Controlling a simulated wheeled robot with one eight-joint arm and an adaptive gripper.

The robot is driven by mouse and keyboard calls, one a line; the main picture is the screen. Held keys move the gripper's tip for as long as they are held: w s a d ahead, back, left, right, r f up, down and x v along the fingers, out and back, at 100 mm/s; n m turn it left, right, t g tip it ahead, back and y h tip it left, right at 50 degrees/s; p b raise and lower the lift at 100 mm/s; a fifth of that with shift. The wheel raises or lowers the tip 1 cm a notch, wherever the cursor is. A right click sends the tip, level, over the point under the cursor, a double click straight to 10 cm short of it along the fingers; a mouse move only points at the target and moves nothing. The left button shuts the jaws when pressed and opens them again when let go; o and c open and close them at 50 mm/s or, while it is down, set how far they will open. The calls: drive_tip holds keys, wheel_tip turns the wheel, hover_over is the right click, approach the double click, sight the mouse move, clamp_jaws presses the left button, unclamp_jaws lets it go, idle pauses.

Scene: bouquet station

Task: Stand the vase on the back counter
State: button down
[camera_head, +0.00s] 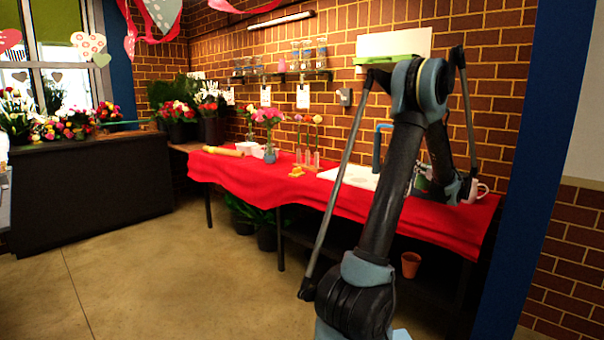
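A small blue-grey vase (270,156) with pink flowers stands upright on the counter with a red cloth (240,172) along the brick wall. Slim clear vases (308,160) with single flowers stand just right of it. I cannot tell which one is the task's vase. My arm reaches over the right part of the red-covered counter. My gripper (424,186) is low near that end, mostly hidden by my own arm. Something greenish shows beside it, too small to name. Whether the fingers are open or holding anything cannot be seen.
A pale mug (479,190) stands at the counter's right end. A dark counter (90,190) with flowers stands by the window. The floor between is clear.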

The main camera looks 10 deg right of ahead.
sight(426, 187)
drive_tip(key=shift+s+d+r, duration=0.2)
drive_tip(key=shift+s+d, duration=0.35)
drive_tip(key=shift+s, duration=0.1)
drive_tip(key=shift+f, duration=5)
drive_tip(key=c, duration=0.9)
unclamp_jaws()
drive_tip(key=shift+f, duration=0.1)
drive_tip(key=shift+o, duration=0.2)
